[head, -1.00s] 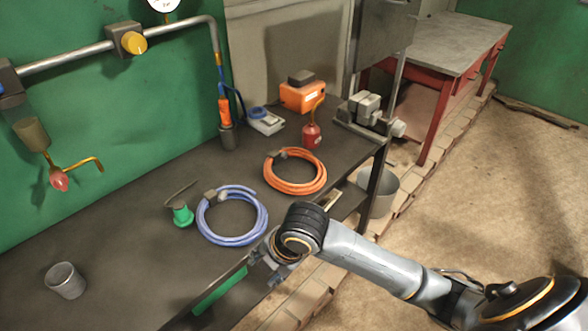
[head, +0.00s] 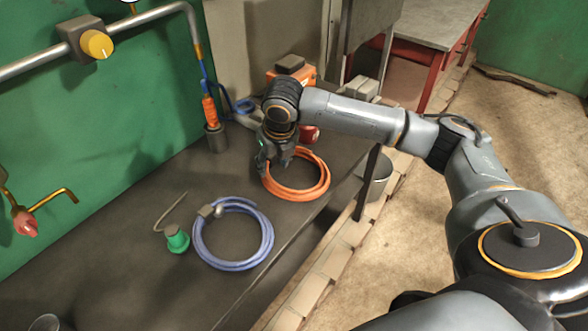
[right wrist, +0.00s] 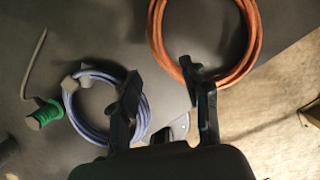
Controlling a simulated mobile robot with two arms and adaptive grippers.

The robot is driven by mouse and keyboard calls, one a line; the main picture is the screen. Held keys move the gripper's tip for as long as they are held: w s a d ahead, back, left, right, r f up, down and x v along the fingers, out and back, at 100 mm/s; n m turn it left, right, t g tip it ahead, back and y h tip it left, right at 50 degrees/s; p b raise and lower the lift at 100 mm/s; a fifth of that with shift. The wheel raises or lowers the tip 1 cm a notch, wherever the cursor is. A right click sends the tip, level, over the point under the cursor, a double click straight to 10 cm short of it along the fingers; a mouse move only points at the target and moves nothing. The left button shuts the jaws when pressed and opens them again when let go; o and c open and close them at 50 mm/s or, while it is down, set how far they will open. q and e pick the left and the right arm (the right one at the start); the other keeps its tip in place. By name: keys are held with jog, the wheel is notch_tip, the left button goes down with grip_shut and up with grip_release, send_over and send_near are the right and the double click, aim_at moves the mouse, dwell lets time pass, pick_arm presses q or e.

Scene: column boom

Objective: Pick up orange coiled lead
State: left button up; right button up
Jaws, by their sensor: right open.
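The orange coiled lead (head: 303,194) lies on the dark bench top, near its front edge. In the right wrist view it is the orange ring (right wrist: 157,38) at the top, partly cut off by the frame. My right gripper (head: 273,163) is over the lead's far left side in the head view and hides that part of the coil. In the right wrist view my right gripper (right wrist: 160,80) has its fingers apart with nothing held. One fingertip overlaps the coil's lower edge; I cannot tell if it touches. My left gripper is not in view.
A blue coiled lead (head: 232,265) and a green-bodied item (head: 177,240) lie nearer on the bench. A red item (head: 309,134) and an orange box (head: 306,75) are partly hidden behind my arm. A grey bucket (head: 376,186) stands beyond the bench edge.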

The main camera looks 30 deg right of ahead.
aim_at(270, 178)
jog(key=x, duration=0.3)
jog(key=shift+w, duration=0.2)
jog(key=shift+p+x, duration=0.4)
jog(key=shift+x, duration=0.65)
jog(key=shift+p+x, duration=0.4)
jog(key=shift+x, duration=1.65)
jog(key=shift+w, duration=0.1)
jog(key=c, duration=0.9)
grip_shut()
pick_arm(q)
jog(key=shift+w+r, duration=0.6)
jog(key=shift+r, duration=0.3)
